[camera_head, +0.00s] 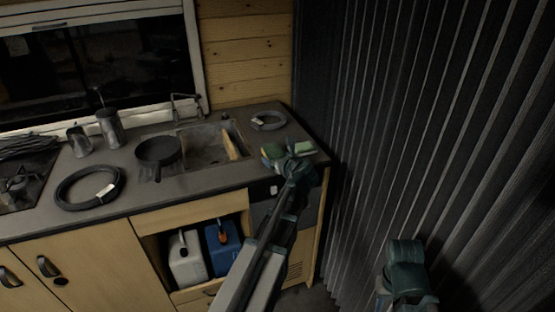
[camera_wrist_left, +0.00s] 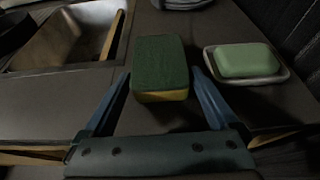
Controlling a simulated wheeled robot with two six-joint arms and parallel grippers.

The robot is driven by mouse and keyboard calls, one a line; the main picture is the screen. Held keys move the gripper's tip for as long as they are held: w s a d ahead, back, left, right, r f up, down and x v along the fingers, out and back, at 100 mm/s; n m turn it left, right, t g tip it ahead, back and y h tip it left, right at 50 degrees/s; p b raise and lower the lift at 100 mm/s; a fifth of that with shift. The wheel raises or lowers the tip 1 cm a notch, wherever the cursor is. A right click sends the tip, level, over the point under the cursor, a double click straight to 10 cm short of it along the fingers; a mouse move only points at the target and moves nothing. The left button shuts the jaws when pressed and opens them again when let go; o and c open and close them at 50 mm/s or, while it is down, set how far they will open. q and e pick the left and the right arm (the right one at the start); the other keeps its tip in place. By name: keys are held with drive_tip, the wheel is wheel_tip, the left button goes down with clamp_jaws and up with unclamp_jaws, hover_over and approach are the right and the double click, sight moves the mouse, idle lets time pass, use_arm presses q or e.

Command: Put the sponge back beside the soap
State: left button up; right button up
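The sponge (camera_wrist_left: 160,60), green on top and yellow below, is on the dark counter, between and just ahead of my left gripper's fingertips (camera_wrist_left: 160,74). The fingers are spread, with a narrow gap on each side of the sponge. The green soap (camera_wrist_left: 247,59) lies in a pale dish (camera_wrist_left: 284,75) to the right of the sponge, outside the right-hand finger. In the head view, my left gripper (camera_head: 288,162) reaches over the counter's front right corner, partly hiding the sponge (camera_head: 271,151) and the soap (camera_head: 303,146). My right gripper (camera_head: 404,280) is low at right, away from the counter; its fingers are unclear.
The sink (camera_head: 210,143) with a wooden board is left of the sponge. A coiled cable (camera_head: 268,121) lies behind it. A pan (camera_head: 158,151), metal cups and another coil (camera_head: 90,187) are further left. A dark pleated curtain (camera_head: 420,120) closes off the right side.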

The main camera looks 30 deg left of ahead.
use_arm(q)
drive_tip(key=shift+r+p, duration=0.3)
drive_tip(key=p+v, duration=0.4)
drive_tip(key=v, duration=0.8)
drive_tip(key=shift+f, duration=0.1)
drive_tip(key=s+d+f+n+g+h, duration=0.3)
drive_tip(key=s+d+f+n, duration=0.1)
drive_tip(key=s+d+n, duration=0.2)
drive_tip(key=s+d+f+n+g+h, duration=0.3)
drive_tip(key=s+d+f+n, duration=0.1)
drive_tip(key=s+d+n, duration=0.3)
drive_tip(key=s+d+f+n+g+h, duration=0.3)
drive_tip(key=s+d+f+n, duration=0.2)
drive_tip(key=d, duration=0.8)
drive_tip(key=shift+s+f+n, duration=0.1)
drive_tip(key=shift+s+n, duration=0.5)
drive_tip(key=shift+n, duration=0.5)
drive_tip(key=shift+s+n, duration=0.65)
drive_tip(key=shift+n, duration=0.45)
